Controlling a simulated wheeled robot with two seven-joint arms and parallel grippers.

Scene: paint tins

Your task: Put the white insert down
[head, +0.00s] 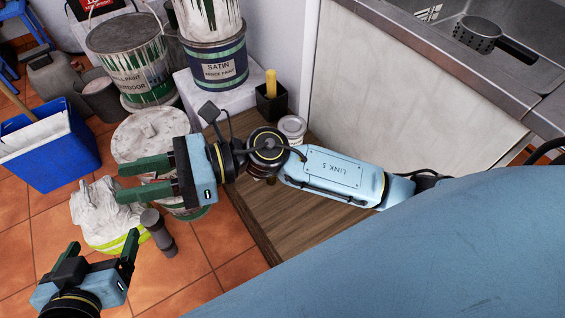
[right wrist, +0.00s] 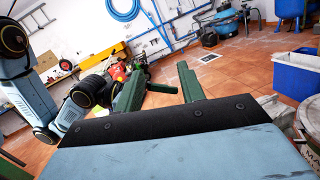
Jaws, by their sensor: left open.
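No separate white insert is held by either gripper. A whitish piece (head: 32,138) sits in the top of the blue bucket (head: 55,168) at the left of the head view; I cannot tell for sure that it is the insert. My right gripper (head: 119,182) is open and empty, right of the blue bucket and above the floor; its spread fingers also show in the right wrist view (right wrist: 160,88). My left gripper (head: 103,240) is open and empty at the lower left, near a crumpled white thing (head: 98,205) with a yellow-green band.
A paint-marked tin (head: 135,62) and a Satin tin (head: 217,68) stand at the back. A pale-lidded tin (head: 150,133) is partly behind my right gripper. A dark grey cylinder (head: 158,232) stands near both grippers. The tiled floor (head: 205,240) has free room.

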